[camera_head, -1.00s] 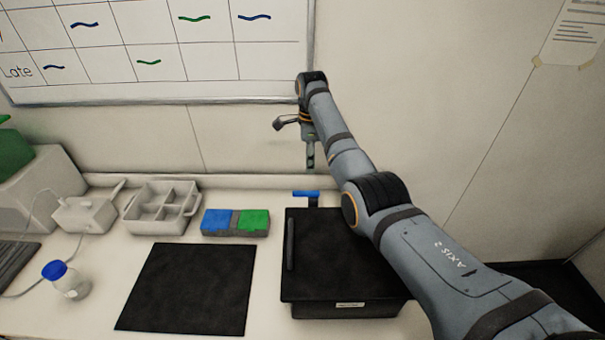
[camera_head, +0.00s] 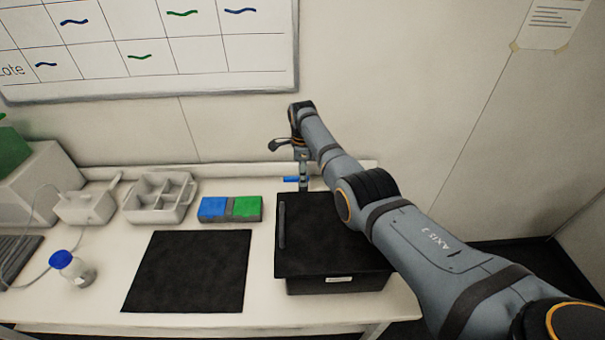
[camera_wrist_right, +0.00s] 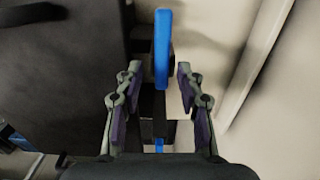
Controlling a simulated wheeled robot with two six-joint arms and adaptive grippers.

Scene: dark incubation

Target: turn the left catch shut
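A black box (camera_head: 325,240) with a flat dark lid stands on the bench. A blue catch handle (camera_head: 291,179) shows at its back edge, partly hidden by my right gripper (camera_head: 303,184), which points down at it. In the right wrist view the blue handle (camera_wrist_right: 162,48) is a long bar in the space between the fingertips of my right gripper (camera_wrist_right: 159,78). The fingers are apart, with gaps visible on both sides of the bar. A second small blue piece (camera_wrist_right: 158,146) shows lower down; I cannot tell whether it is another catch. My left gripper is out of view.
A black mat (camera_head: 188,270) lies left of the box. The wall (camera_head: 400,90) is close behind the box.

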